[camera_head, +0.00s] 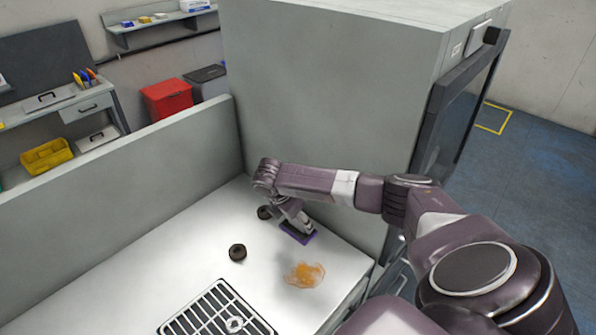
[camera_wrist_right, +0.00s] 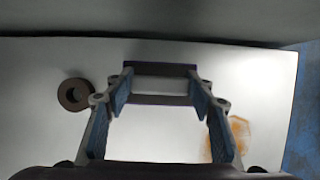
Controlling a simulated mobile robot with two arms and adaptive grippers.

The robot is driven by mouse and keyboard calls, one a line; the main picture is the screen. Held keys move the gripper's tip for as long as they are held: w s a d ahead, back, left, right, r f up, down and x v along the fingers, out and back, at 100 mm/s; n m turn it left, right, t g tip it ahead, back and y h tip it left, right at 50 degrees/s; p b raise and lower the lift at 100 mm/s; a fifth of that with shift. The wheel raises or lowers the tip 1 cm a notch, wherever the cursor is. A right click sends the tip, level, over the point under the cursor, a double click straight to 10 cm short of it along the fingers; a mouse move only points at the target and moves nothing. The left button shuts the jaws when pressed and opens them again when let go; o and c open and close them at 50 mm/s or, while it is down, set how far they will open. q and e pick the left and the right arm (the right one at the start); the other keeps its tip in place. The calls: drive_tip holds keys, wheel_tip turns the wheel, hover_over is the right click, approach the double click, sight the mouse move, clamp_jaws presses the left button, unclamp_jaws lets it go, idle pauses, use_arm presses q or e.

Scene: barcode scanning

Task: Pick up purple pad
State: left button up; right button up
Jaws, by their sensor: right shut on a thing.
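The purple pad (camera_head: 309,239) is a flat, dark purple piece at the right part of the white counter (camera_head: 185,250), near the tall grey cabinet. In the right wrist view the pad (camera_wrist_right: 160,99) spans between the two fingers, with dark purple edges and a pale middle. My right gripper (camera_head: 298,226) points down at the pad and is shut on it; its blue-lined fingers also show in the wrist view (camera_wrist_right: 160,86). I cannot tell whether the pad touches the counter. My left gripper is not in view.
A dark ring (camera_head: 237,252) lies left of the pad, and another dark round thing (camera_head: 264,212) is beside my gripper. An orange-brown stain (camera_head: 305,274) and a wire rack (camera_head: 218,310) are nearer the front. The grey cabinet (camera_head: 320,100) rises behind.

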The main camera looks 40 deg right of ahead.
drive_tip(key=shift+r, duration=0.45)
wheel_tip(320, 180, up, 19)
drive_tip(key=b, duration=0.3)
